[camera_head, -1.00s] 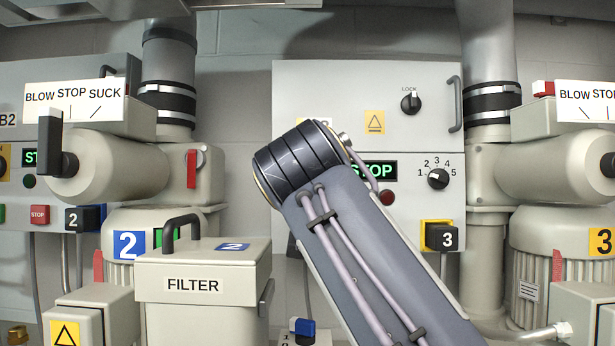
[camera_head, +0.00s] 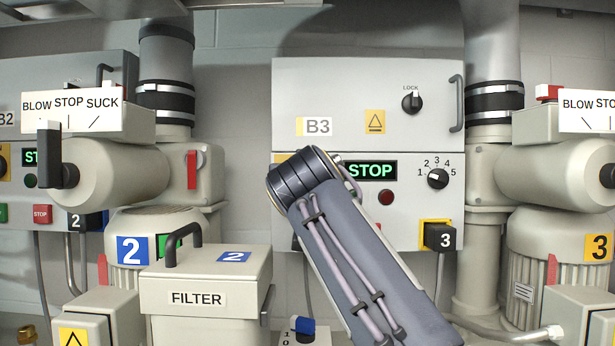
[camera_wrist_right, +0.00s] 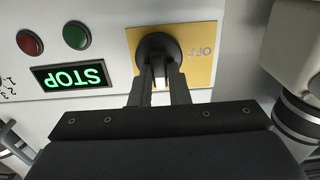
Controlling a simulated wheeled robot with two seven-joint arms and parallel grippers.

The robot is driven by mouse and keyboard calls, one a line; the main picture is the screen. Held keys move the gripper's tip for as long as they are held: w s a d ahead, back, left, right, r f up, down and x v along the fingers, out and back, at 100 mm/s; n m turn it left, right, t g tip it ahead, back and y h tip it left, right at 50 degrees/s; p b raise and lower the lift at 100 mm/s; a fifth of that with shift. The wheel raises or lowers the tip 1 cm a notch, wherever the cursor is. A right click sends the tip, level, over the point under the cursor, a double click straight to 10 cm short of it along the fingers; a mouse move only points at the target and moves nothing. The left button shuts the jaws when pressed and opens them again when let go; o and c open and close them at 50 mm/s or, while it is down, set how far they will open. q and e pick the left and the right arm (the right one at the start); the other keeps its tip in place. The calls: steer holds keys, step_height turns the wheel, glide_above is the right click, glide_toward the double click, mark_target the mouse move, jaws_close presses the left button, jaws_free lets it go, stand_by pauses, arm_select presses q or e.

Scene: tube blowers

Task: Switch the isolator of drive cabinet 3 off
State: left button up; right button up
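Drive cabinet 3 (camera_head: 365,90), labelled B3, is on the back wall in the head view. My right arm hides its isolator there. The right wrist view shows the isolator knob (camera_wrist_right: 158,47), black on a yellow plate (camera_wrist_right: 200,70) with OFF upside down beside it. My right gripper (camera_wrist_right: 160,78) is at the knob, its two fingers on either side of the knob's handle. I cannot tell whether they press on it. The cabinet's display (camera_head: 370,170) is lit green with STOP; it also shows in the wrist view (camera_wrist_right: 73,77). My left gripper is not in view.
A red lamp (camera_wrist_right: 30,42) and a green lamp (camera_wrist_right: 76,35) are beside the isolator. A rotary selector (camera_head: 438,178) and a black block marked 3 (camera_head: 440,236) are farther right on the cabinet. The filter box (camera_head: 205,280) stands in front at lower left.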

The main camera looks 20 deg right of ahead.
jaws_close()
steer(key=shift+n, duration=0.3)
steer(key=shift+w+a+f+n+p, duration=0.15)
steer(key=shift+n+p, duration=0.3)
steer(key=shift+n, duration=2.4)
steer(key=shift+s+a+f+n+p, duration=0.15)
steer(key=shift+n+p, duration=0.35)
steer(key=shift+n, duration=2.4)
steer(key=shift+w+a+f+n+p, duration=0.2)
steer(key=shift+n+p, duration=0.25)
steer(key=shift+n, duration=2.4)
steer(key=o, duration=0.5)
jaws_free()
